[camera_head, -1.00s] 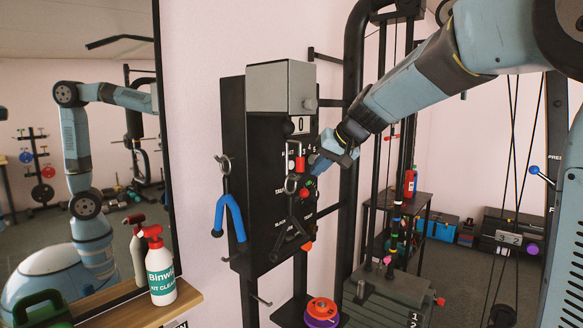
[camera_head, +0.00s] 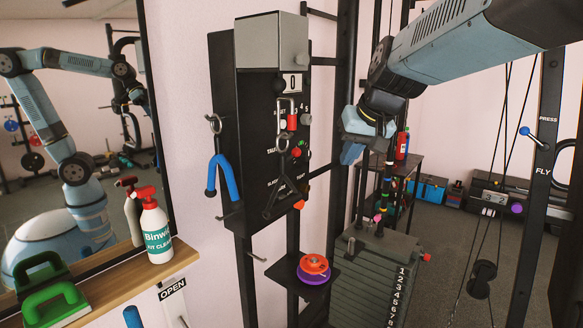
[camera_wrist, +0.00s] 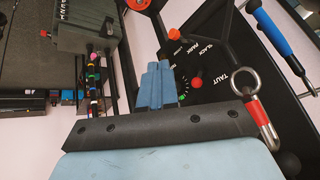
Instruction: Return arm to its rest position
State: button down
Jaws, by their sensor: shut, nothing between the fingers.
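My gripper (camera_head: 352,150) hangs at the end of my blue-grey arm, right of the black wall panel (camera_head: 222,120) in the head view. It is shut and holds nothing. In the wrist view its blue fingers (camera_wrist: 156,86) are together, with the panel's dial and its labels behind them. The gripper appears apart from the panel. The dial is partly hidden by the fingers in the wrist view.
A blue-handled tool (camera_head: 222,175) hangs on the panel's left side. A weight machine stack (camera_head: 370,275) and a shelf with red and purple discs (camera_head: 313,268) stand below. A spray bottle (camera_head: 156,230) and green-handled block (camera_head: 48,290) sit on the wooden ledge by the mirror.

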jog(key=s+d+f+h, duration=0.1)
jog(key=s+d+f, duration=0.1)
jog(key=s, duration=0.4)
jog(key=s+d+f+m+h, duration=0.1)
jog(key=s+d+f, duration=0.1)
jog(key=s+d, duration=0.3)
jog(key=s+d+f, duration=0.3)
jog(key=s+d, duration=0.1)
jog(key=s, duration=0.2)
jog(key=shift+s+d+h, duration=0.15)
jog(key=shift+s+h, duration=0.25)
